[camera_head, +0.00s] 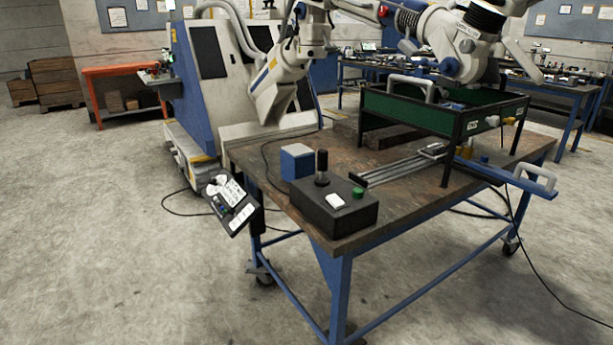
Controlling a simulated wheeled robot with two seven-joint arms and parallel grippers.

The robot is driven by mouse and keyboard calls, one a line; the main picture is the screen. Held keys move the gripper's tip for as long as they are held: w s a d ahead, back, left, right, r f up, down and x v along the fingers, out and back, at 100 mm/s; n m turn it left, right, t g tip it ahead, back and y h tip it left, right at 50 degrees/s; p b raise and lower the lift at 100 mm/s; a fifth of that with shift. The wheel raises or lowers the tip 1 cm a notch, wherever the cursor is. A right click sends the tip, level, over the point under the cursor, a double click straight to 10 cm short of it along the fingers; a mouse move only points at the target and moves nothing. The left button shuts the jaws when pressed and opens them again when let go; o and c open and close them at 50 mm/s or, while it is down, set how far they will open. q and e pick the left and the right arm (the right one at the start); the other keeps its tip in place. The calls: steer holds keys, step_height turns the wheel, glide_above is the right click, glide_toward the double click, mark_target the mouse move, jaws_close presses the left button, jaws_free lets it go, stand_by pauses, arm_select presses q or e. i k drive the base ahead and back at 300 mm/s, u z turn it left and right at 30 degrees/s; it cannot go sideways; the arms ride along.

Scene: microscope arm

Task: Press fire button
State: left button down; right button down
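A black control box (318,214) sits on the near left corner of the brown-topped work table (402,206). A second control panel (229,203) with small knobs and labels hangs tilted off the table's left side. Neither of my grippers can be made out in the head view.
A blue-and-white box (297,161) stands behind the control box. Metal rails (402,165) and a green-sided frame (443,106) stand farther back, under a large white mechanical arm (455,42). A blue bar with a white handle (534,178) juts out right. The floor in front is open.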

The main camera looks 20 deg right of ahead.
mark_target(358, 193)
steer(key=z, duration=0.05)
steer(key=i, duration=1.1)
steer(key=z, duration=0.65)
